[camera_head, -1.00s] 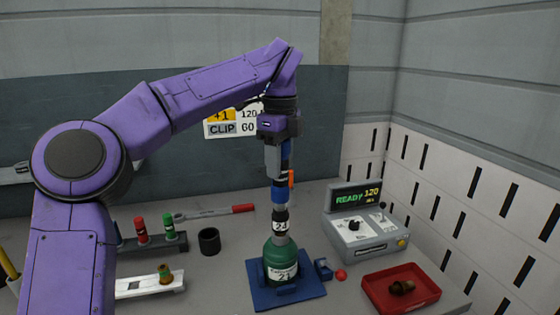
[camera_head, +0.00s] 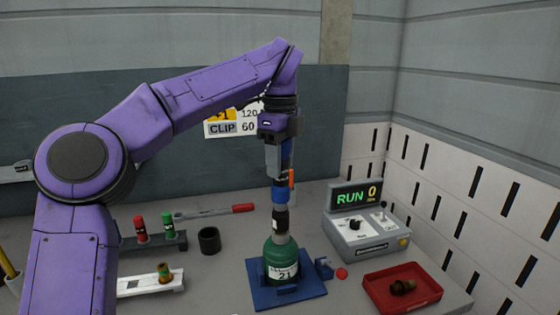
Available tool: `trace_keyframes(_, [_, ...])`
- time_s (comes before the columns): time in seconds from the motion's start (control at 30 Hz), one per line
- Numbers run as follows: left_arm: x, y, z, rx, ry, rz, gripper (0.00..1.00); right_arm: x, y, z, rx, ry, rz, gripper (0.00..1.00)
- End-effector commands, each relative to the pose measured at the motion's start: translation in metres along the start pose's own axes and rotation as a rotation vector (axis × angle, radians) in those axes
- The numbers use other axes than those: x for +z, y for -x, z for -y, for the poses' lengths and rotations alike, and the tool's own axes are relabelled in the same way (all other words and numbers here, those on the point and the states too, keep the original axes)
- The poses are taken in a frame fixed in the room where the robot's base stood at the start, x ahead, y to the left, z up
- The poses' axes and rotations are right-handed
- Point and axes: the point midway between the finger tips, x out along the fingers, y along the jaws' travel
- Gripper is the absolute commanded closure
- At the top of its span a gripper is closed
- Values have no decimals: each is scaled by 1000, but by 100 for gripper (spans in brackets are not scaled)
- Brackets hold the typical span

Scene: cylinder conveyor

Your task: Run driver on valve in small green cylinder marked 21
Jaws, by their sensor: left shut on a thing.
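The small green cylinder (camera_head: 281,256), marked 21, stands upright on a blue base plate (camera_head: 303,289). My left gripper (camera_head: 277,158) points down above it, shut on the driver (camera_head: 281,191), a blue and black upright tool. The driver's lower end meets the valve area at the cylinder's top; the valve itself is hidden. The controller box (camera_head: 367,238) at the right has a display (camera_head: 357,195) reading RUN 0 in green. My right gripper is not in view.
A red-handled wrench (camera_head: 214,212), a black cup (camera_head: 209,240), a rack with red and green pieces (camera_head: 141,229) and a white holder (camera_head: 136,289) lie at the left.

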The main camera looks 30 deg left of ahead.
Motion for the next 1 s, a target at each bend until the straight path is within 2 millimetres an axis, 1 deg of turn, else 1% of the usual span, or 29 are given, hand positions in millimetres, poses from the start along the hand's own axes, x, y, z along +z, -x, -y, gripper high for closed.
trace_keyframes(1.0, [0,-5,0,0,0,1,100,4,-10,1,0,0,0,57])
